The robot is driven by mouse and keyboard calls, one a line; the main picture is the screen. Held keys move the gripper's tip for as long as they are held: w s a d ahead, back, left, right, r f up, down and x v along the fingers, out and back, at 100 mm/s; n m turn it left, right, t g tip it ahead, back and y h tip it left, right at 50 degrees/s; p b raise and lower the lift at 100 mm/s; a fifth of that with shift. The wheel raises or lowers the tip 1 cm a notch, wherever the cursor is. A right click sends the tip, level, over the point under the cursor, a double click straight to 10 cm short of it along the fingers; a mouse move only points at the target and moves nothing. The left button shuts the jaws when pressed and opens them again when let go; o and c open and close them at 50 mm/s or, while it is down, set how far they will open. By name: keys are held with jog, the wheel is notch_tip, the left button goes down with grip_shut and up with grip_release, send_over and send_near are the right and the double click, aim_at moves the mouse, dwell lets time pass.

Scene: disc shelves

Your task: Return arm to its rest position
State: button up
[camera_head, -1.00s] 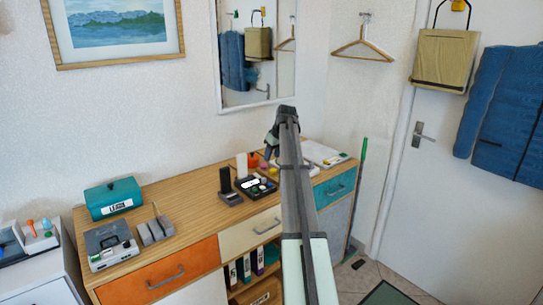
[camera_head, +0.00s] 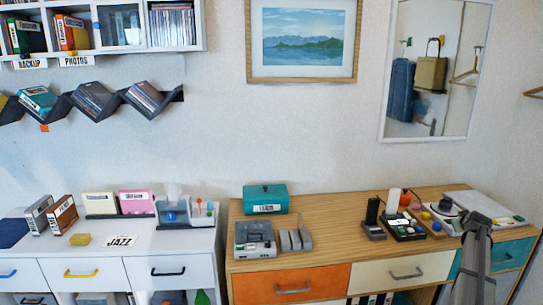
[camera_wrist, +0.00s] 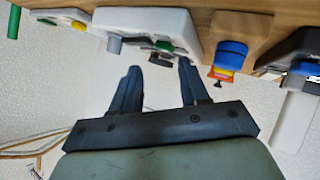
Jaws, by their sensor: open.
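My gripper (camera_wrist: 157,78) is open in the wrist view, with two dark fingers apart and nothing between them. It points toward the items along the edge of the wooden dresser top (camera_wrist: 195,5). In the head view my arm reaches up from the lower right, over the right end of the dresser (camera_head: 345,240). The fingers are not clear in that view.
A white device (camera_wrist: 150,30) and a blue-topped item (camera_wrist: 231,55) are near the fingers in the wrist view. The dresser also holds a teal box (camera_head: 265,198) and a grey device (camera_head: 255,240). A white cabinet (camera_head: 140,248) stands at left.

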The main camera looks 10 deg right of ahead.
jog(key=s+d+f+m+h, duration=0.1)
jog(key=s+d+f+h, duration=0.5)
jog(key=s, duration=0.3)
jog(key=s+a+f, duration=0.2)
jog(key=s+f, duration=0.2)
jog(key=f, duration=0.6)
jog(key=s+a+f+n+g+y, duration=0.1)
jog(key=a+f+y, duration=0.2)
jog(key=a+f, duration=0.8)
jog(key=a+f+g+y, duration=0.3)
jog(key=a+f, duration=0.5)
jog(key=a, duration=0.8)
jog(key=s+a+f+n+y, duration=0.1)
jog(key=a+f+y, duration=0.3)
jog(key=a+f, duration=0.7)
jog(key=s+a+f+g+y, duration=0.25)
jog(key=s+a, duration=0.45)
jog(key=a, duration=0.4)
jog(key=s+a+f+g+y, duration=0.1)
jog(key=s+a+f+g, duration=0.2)
jog(key=s+a, duration=0.6)
jog(key=s+a+g, duration=0.3)
jog(key=s+a, duration=0.2)
jog(key=s, duration=0.5)
jog(key=s+a+g+h, duration=0.1)
jog(key=s+a+g, duration=0.3)
jog(key=s, duration=0.7)
jog(key=shift+s+a+r, duration=0.2)
jog(key=shift+a+r, duration=0.25)
jog(key=shift+a, duration=0.8)
